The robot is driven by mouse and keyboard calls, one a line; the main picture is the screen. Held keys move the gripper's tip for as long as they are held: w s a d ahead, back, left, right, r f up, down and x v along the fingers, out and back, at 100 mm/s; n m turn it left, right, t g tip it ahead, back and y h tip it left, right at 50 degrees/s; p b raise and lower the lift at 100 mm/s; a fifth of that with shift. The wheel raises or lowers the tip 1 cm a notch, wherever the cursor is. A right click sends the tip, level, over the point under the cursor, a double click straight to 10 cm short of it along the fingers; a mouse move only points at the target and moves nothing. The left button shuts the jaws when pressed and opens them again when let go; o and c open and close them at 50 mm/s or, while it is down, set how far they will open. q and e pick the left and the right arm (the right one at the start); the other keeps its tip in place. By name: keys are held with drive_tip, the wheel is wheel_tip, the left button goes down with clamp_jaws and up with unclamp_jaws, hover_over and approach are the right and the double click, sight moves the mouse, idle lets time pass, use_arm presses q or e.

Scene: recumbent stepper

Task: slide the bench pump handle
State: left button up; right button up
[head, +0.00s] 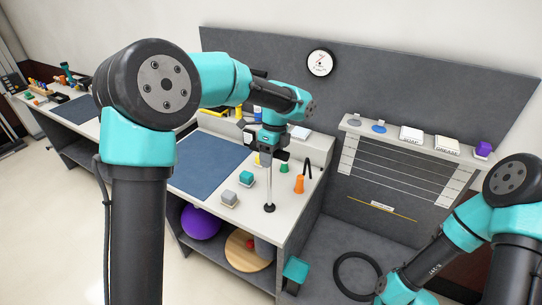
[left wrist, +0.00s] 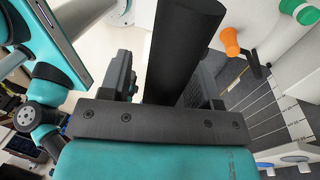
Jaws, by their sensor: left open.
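The bench pump stands upright near the bench's right front edge, with a thin silver rod (head: 269,184) on a round black base (head: 269,208). My left gripper (head: 268,153) is at the top of the rod and hides that end in the head view. In the left wrist view, a thick black cylinder (left wrist: 185,45), apparently the pump handle, lies between the two fingers of my open left gripper (left wrist: 160,82). I cannot tell whether either finger touches it. My right arm enters at the lower right, and its gripper is not visible.
A blue mat (head: 207,165) covers the bench's left part. A grey panel rises behind.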

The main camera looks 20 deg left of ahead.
use_arm(q)
drive_tip(key=shift+r, duration=0.1)
drive_tip(key=w+r, duration=0.3)
drive_tip(key=r, duration=1.4)
drive_tip(key=shift+w+d, duration=0.15)
drive_tip(key=shift+d, duration=0.25)
drive_tip(key=shift+f, duration=0.1)
